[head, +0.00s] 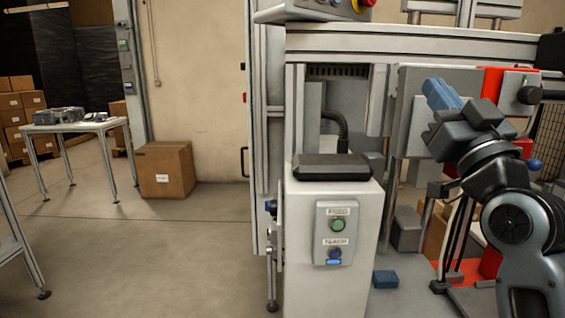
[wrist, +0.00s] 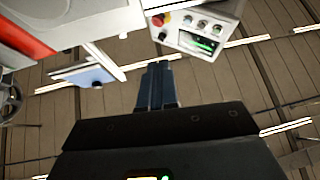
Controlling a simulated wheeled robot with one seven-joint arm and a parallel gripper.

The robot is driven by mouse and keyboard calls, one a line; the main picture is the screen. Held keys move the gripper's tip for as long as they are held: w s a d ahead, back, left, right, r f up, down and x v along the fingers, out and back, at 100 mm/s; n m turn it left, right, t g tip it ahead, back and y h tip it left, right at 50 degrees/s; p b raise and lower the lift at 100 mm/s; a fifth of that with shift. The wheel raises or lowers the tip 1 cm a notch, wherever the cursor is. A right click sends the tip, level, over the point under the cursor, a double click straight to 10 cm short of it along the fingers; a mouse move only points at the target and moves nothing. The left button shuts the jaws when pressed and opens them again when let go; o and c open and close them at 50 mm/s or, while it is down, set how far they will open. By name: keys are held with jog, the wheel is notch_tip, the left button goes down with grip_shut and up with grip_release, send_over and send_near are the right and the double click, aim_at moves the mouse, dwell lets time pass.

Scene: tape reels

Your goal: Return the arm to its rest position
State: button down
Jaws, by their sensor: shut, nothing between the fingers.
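My gripper (head: 441,94) is at the right in the head view, on my raised dark arm. Its blue fingers point up and to the left, in front of a grey machine panel. In the wrist view the fingers of my gripper (wrist: 160,84) lie side by side and point up the picture. They are shut with nothing held. No tape reel can be made out in either view.
A white pedestal (head: 300,240) with a green and a blue button stands left of my arm. A grey machine frame (head: 420,45) and red panels are close behind my gripper. A cardboard box (head: 166,170) and a table (head: 75,127) stand far left. Floor between is clear.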

jog(key=s+a+f+m+g+h, duration=0.1)
jog(key=s+f+g+h, duration=0.1)
jog(key=s+f, duration=0.6)
jog(key=s+f+m+g+h, duration=0.15)
jog(key=s+f, duration=0.35)
jog(key=f, duration=0.7)
jog(key=s+a+f+m+g+h, duration=0.1)
jog(key=s+f+m, duration=0.1)
jog(key=s+f, duration=0.6)
jog(key=s+f+n+g, duration=0.1)
jog(key=s+f, duration=0.3)
jog(key=s, duration=0.9)
jog(key=s+f+n+g, duration=0.1)
jog(key=s+f+g, duration=0.3)
jog(key=s, duration=0.9)
jog(key=shift+d, duration=0.15)
jog(key=shift+s+y, duration=0.1)
jog(key=shift+y, duration=0.15)
